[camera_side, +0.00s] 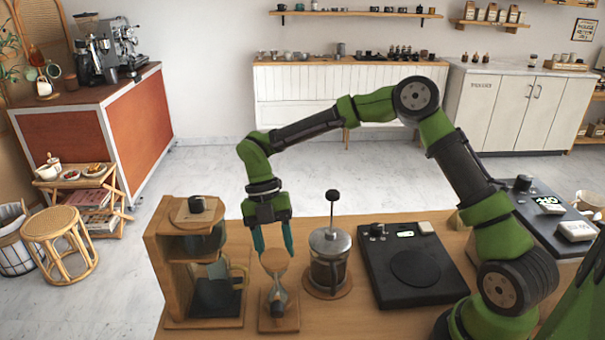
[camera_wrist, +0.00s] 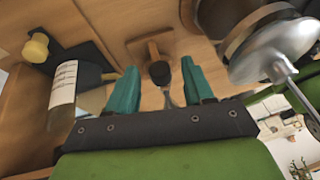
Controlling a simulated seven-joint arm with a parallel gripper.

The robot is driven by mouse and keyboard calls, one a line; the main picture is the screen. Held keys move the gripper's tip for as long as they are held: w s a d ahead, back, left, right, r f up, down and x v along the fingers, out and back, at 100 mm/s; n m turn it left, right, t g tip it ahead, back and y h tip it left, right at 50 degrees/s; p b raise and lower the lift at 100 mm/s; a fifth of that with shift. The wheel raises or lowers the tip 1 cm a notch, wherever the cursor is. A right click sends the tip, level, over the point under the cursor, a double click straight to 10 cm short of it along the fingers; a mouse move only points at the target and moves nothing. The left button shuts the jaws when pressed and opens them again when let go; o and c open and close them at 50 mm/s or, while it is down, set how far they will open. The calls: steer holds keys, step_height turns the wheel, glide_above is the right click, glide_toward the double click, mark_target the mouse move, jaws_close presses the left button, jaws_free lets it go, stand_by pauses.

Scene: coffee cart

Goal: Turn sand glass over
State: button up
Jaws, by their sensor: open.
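The sand glass (camera_side: 278,283) stands upright on the wooden counter, with a wooden top end and base and dark sand in its lower bulb. My gripper (camera_side: 275,248) is open and pointing down at the sand glass's upper end, its teal fingers apart. In the wrist view, the dark lower bulb of the sand glass (camera_wrist: 160,73) shows between the two fingers (camera_wrist: 160,72), with its wooden base beyond. The sand glass's top end is hidden in the wrist view. I cannot tell whether a finger touches it.
A wooden coffee stand with a glass carafe (camera_side: 221,270) is close on the left. A French press (camera_side: 330,262) with a tall plunger is close on the right. A black scale (camera_side: 412,268) lies farther right. A narrow strip of counter (camera_side: 254,318) is bare around the sand glass.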

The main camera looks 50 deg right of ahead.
steer(key=w+d+r+t+y, duration=0.1)
steer(key=d+r, duration=0.2)
steer(key=r, duration=0.5)
steer(key=w+d+r+t+y, duration=0.15)
steer(key=d+r, duration=0.25)
steer(key=r, duration=0.4)
steer(key=s+a+r+m+t, duration=0.2)
steer(key=s+a+m, duration=0.1)
steer(key=m, duration=1.3)
steer(key=s+a+r+m+t, duration=0.2)
steer(key=s+a+r+m, duration=0.1)
steer(key=m, duration=1.4)
steer(key=shift+a+h, duration=0.25)
steer(key=shift+h, duration=0.1)
